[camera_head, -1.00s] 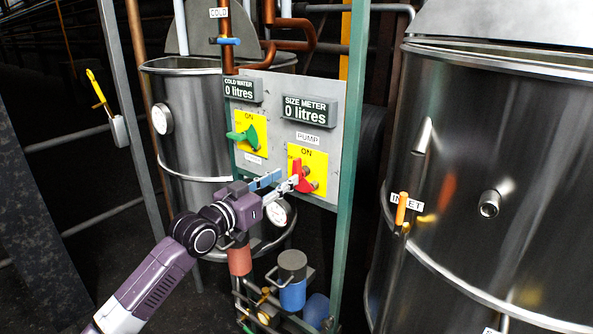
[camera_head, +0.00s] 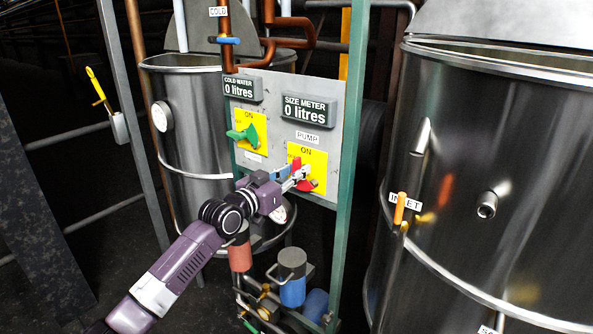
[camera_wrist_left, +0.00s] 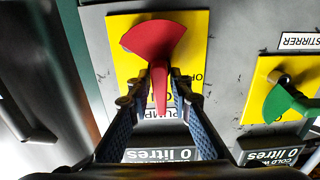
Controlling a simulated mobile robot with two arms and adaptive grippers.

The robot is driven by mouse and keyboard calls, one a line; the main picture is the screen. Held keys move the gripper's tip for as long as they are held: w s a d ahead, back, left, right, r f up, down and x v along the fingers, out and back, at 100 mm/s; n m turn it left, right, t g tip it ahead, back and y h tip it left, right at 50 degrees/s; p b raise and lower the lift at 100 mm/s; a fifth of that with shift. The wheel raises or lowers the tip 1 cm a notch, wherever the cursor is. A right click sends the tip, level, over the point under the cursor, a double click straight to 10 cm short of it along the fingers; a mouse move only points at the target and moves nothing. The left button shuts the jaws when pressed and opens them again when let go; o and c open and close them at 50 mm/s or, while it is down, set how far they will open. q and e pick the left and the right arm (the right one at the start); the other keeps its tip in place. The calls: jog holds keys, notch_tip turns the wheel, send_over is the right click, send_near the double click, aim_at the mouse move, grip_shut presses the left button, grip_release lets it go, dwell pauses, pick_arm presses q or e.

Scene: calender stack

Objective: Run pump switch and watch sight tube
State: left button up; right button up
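The red pump switch (camera_head: 297,163) sits on a yellow plate under the PUMP label (camera_head: 307,137) on the grey panel. It also shows in the left wrist view (camera_wrist_left: 153,40), its narrow end pointing down between my fingers. My left gripper (camera_head: 290,178) is at this switch. In the wrist view its two fingers (camera_wrist_left: 160,100) stand apart on either side of the narrow end, with gaps visible. The size meter (camera_head: 306,108) above reads 0 litres. I cannot make out a sight tube for certain. My right gripper is in neither view.
A green switch (camera_head: 243,134) on its own yellow plate is left of the pump switch, below the cold water meter (camera_head: 241,89), which reads 0 litres. A large steel tank (camera_head: 460,190) with an orange inlet handle (camera_head: 400,208) stands right. Pump parts (camera_head: 292,288) lie below the panel.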

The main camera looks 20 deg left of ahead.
pick_arm(q)
grip_shut()
jog(key=shift+n, duration=0.3)
jog(key=n, duration=0.3)
jog(key=shift+w+a+n, duration=0.1)
jog(key=shift+a+n, duration=0.15)
jog(key=shift+n, duration=0.05)
jog(key=n, duration=0.4)
jog(key=shift+a+f+p, duration=0.1)
jog(key=shift+a+p, duration=0.1)
jog(key=shift+p, duration=0.2)
jog(key=shift+w+a+f+n+p, duration=0.15)
jog(key=shift+n+p, duration=0.3)
jog(key=shift+n, duration=1.15)
jog(key=shift+s+f+n+p, duration=0.1)
jog(key=shift+f+n+p, duration=0.3)
jog(key=shift+n, duration=1.2)
jog(key=shift+w+a+f+n+p, duration=0.1)
jog(key=shift+n+p, duration=0.45)
jog(key=shift+n, duration=1.05)
